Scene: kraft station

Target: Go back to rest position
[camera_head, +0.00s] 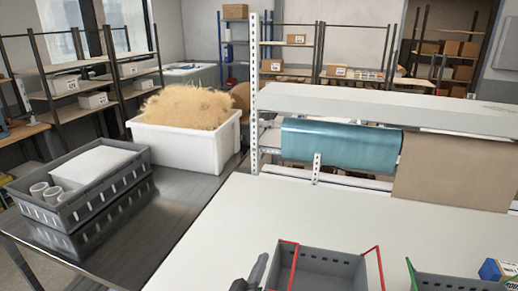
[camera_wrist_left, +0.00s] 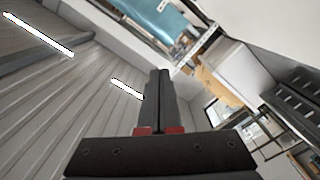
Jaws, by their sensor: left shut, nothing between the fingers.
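My left gripper (camera_head: 252,274) shows at the bottom edge of the head view, just left of a grey crate (camera_head: 335,262) with red handles. Its dark fingers are together and hold nothing. In the left wrist view the shut fingers (camera_wrist_left: 160,75) point up the picture, toward the ceiling and walls, with nothing between them. The rest of my left arm is below the head view. My right gripper is not in either view.
The white table (camera_head: 200,240) is clear left of the crate. A crate with green handles (camera_head: 450,282) and a blue box (camera_head: 492,269) are at right. A white bin of straw (camera_head: 185,150) and a grey crate (camera_head: 75,218) stand on the dark table. A shelf (camera_head: 390,104) holds teal and brown rolls.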

